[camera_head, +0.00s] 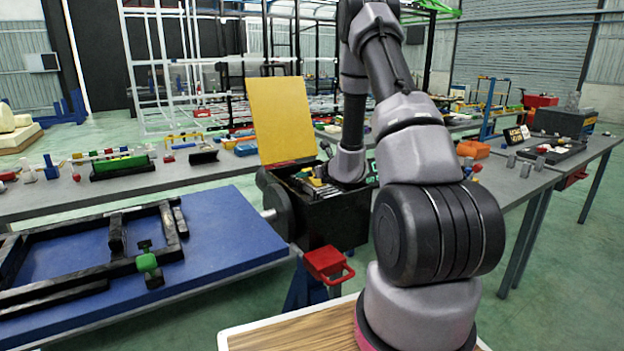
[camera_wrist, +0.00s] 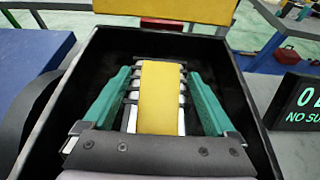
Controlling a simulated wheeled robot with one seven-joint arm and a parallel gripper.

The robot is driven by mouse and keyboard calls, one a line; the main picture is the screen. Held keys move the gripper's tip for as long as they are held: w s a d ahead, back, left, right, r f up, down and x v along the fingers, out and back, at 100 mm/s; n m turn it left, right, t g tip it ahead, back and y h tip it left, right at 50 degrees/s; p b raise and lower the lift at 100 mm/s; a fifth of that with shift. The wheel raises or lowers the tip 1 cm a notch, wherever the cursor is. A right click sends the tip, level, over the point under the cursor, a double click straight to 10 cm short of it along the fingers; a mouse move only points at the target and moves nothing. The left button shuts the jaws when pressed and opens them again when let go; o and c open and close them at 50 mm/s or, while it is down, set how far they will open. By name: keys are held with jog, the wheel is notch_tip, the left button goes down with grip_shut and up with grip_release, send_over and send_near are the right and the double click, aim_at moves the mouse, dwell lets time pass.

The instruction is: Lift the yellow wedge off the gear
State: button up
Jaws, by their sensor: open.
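The yellow wedge (camera_wrist: 160,98) shows in the wrist view as a long, flat yellow strip inside a black open-topped box (camera_wrist: 262,150). Under and beside it are pale and dark ridges (camera_wrist: 131,92), likely the gear; most of that part is hidden by the wedge. My gripper (camera_wrist: 161,75) is open, its two teal fingers on either side of the wedge, with a visible gap on each side. In the head view, my arm reaches down into the same black box (camera_head: 338,222), where the wedge is too small to make out clearly.
The box's yellow lid (camera_head: 280,120) stands raised at its back. A dark display with green characters (camera_wrist: 300,105) is right of the box. A red tray (camera_head: 327,263) sits low in front. A blue table (camera_head: 225,232) with black frames lies left.

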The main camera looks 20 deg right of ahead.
jog(key=shift+w+f, duration=0.1)
jog(key=shift+w, duration=0.1)
grip_shut()
